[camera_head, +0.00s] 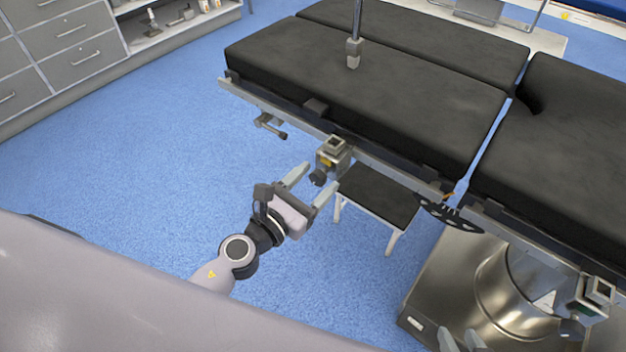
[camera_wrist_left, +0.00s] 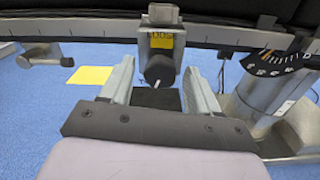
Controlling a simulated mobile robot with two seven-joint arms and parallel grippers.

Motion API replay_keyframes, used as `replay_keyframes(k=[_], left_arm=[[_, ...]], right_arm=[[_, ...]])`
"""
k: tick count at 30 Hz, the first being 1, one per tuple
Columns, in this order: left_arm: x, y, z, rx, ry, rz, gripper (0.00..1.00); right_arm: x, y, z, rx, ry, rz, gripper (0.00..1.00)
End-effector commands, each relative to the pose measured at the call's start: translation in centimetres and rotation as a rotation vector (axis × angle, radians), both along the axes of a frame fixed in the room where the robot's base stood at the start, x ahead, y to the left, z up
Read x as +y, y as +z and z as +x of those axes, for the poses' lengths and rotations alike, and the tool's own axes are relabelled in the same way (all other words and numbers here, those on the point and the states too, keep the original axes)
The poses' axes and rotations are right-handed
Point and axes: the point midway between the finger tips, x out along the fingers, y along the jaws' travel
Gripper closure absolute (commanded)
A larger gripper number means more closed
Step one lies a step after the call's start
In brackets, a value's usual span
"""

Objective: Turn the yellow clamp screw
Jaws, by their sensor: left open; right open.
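A metal clamp (camera_head: 334,150) with a yellow patch sits on the side rail of the operating table. In the left wrist view its yellow label (camera_wrist_left: 162,40) reads "LOOSE". A dark round screw knob (camera_head: 318,178) sticks out below it; in the left wrist view the knob (camera_wrist_left: 158,68) has a small white mark. My left gripper (camera_head: 320,175) is open, its fingers pointing at the clamp, one to each side of the knob in the picture. I cannot tell whether they touch it. My right gripper (camera_head: 461,337) is open at the bottom edge, away from the clamp.
The black padded operating table (camera_head: 400,75) lies behind the rail. A black-topped step stool (camera_head: 375,195) stands below the clamp. Another rail clamp (camera_head: 592,295) is at the lower right, near the metal table base (camera_head: 440,290). The blue floor at left is clear.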

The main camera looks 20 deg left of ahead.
Motion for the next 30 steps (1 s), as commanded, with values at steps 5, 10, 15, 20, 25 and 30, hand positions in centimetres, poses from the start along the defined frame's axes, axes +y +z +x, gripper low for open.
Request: replay_keyframes(k=[5,10,15,20,25,30], left_arm=[[-0.02,-0.02,0.0,0.0,0.0,0.0,0.39],[0.01,-0.02,-0.01,0.0,0.0,0.0,0.84],[0.01,-0.02,-0.02,0.001,0.0,-0.002,0.95],[0.0,-0.03,-0.03,0.008,-0.001,-0.022,0.95],[-0.04,-0.05,-0.06,0.032,-0.001,-0.084,0.95],[-0.08,-0.05,-0.08,0.073,-0.001,-0.197,0.95]], right_arm=[[0.02,0.02,0.02,-0.001,-0.001,0.001,0.57],[0.05,0.11,0.11,-0.003,0.001,0.001,0.57],[0.09,0.35,0.38,-0.009,0.002,0.001,0.57],[0.11,0.46,0.5,-0.013,0.001,0.002,0.57],[0.13,0.48,0.52,-0.013,0.003,0.002,0.57],[0.15,0.47,0.52,-0.013,0.003,0.002,0.57]])
